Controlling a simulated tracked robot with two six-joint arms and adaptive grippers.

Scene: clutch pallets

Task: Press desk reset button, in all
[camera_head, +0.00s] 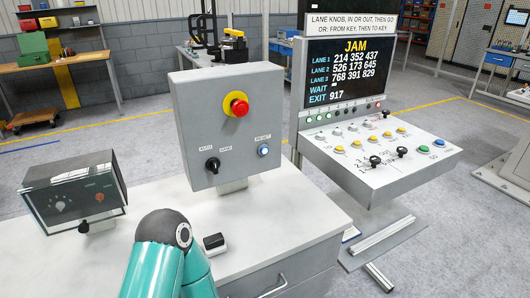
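A grey upright control box (195,110) stands on the white-topped cabinet (285,215). On its face, a blue round button (263,150) sits below a small label that seems to read RESET. A red mushroom button on a yellow ring (236,104) is above, and a black rotary knob (212,165) is at lower left. The sloping console desk (345,170) at right carries rows of small buttons, including a blue one (423,149) and a green one (438,143). A teal link of my arm rises at the bottom centre. Neither gripper shows.
A grey metering box (75,190) and a small black-topped block (213,241) stand on the cabinet top. The console screen (346,74) reads JAM, with lane numbers, WAIT and EXIT 917. Benches stand behind.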

